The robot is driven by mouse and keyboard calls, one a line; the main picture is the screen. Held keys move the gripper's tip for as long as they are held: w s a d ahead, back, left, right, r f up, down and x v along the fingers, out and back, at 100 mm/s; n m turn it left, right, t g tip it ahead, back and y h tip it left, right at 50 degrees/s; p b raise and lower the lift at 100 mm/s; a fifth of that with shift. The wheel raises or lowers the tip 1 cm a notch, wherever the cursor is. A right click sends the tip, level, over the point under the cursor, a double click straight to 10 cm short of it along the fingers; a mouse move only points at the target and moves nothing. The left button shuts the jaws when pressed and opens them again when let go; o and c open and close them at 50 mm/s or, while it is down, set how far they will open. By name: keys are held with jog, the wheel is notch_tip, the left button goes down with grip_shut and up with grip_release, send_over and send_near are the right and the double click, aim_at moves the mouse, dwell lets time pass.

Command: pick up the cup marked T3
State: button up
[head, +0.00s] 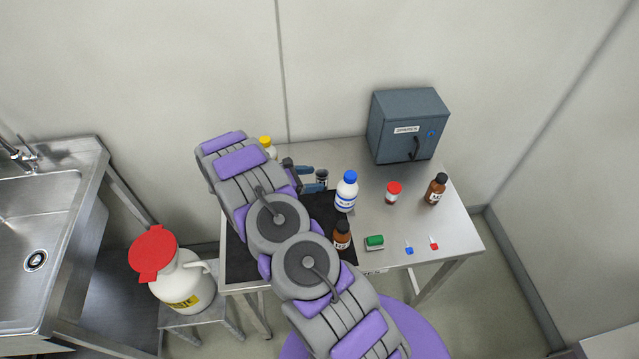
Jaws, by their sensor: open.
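No marking T3 is readable in the head view, so I cannot tell which container carries it. A small brown cup with a red lid (393,193) stands upright at the middle right of the steel table. My gripper (314,178) is over the back of the table, left of the white bottle with a blue cap (346,192). Its jaws are open. A small dark round-topped object (322,175) shows at the fingertips; I cannot tell whether they touch it. My arm hides part of the table's left side.
On the steel table (455,232) stand a brown bottle (436,189), another brown bottle (341,236), a green-topped item (374,242), a yellow-capped bottle (267,146) and a grey cabinet (405,125). A red-topped white jug (180,280) and a sink (40,230) are left.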

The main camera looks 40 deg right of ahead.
aim_at(326, 179)
jog(key=shift+s+d+f, duration=0.15)
jog(key=shift+d+f, duration=0.2)
jog(key=shift+d, duration=0.05)
jog(key=x, duration=0.2)
jog(key=b+x, duration=0.1)
jog(key=x, duration=0.3)
jog(key=shift+w+d+f, duration=0.1)
jog(key=shift+w, duration=0.15)
jog(key=shift+a+r, duration=0.2)
jog(key=shift+a, duration=0.65)
jog(key=c, duration=0.3)
jog(key=shift+d, duration=0.6)
jog(key=c, duration=0.6)
jog(key=shift+f, duration=0.1)
jog(key=shift+c, duration=0.9)
jog(key=shift+a, duration=0.15)
